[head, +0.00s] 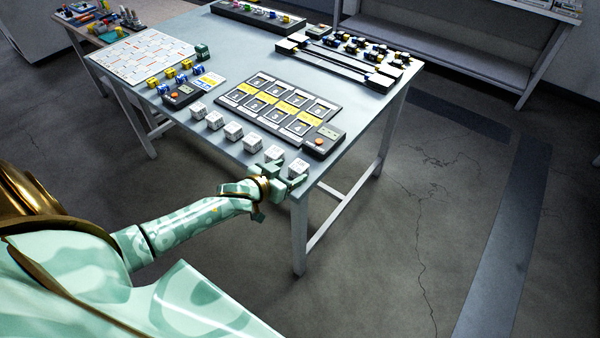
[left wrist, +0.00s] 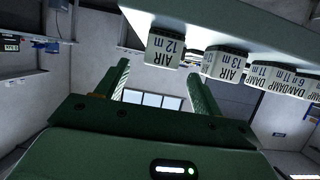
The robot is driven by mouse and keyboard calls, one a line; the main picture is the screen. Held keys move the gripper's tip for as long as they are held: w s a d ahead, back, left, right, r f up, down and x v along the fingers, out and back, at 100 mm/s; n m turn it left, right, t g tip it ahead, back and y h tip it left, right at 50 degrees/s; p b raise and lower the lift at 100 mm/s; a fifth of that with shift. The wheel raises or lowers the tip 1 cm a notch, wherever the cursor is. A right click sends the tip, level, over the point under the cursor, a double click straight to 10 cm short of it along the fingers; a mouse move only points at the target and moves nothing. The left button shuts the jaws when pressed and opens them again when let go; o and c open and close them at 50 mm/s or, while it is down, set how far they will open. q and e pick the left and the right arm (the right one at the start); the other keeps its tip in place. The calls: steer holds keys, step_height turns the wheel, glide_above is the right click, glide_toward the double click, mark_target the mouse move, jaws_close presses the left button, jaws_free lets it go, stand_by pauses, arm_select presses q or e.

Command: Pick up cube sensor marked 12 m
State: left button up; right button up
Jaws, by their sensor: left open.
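The white cube sensor marked AIR 12 m (left wrist: 165,48) shows upside down in the left wrist view, at the left end of a row of cubes. In the head view the end cube of the row, nearest the table corner, appears to be this one (head: 298,167); its label is too small to read there. My left gripper (head: 284,184) is at the table's front edge just before that cube. In the left wrist view its two fingers (left wrist: 158,70) stand apart with nothing between them, and the cube lies beyond the tips. My right gripper is not in view.
The AIR 13 m cube (left wrist: 225,64) is the neighbour in the row, with several more white cubes (head: 233,131) along the edge. A dark tray with numbered slots (head: 283,101) lies behind them. Small coloured blocks (head: 170,74) and a printed sheet (head: 140,50) are further left.

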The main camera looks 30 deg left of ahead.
mark_target(297, 167)
arm_select(q)
steer(key=b+x, duration=0.2)
steer(key=x, duration=0.3)
steer(key=shift+w+f, duration=0.15)
steer(key=shift+f, duration=0.05)
steer(key=shift+r, duration=0.15)
steer(key=shift+c, duration=0.6)
steer(key=c, duration=1)
steer(key=shift+o, duration=0.2)
steer(key=shift+r, duration=0.1)
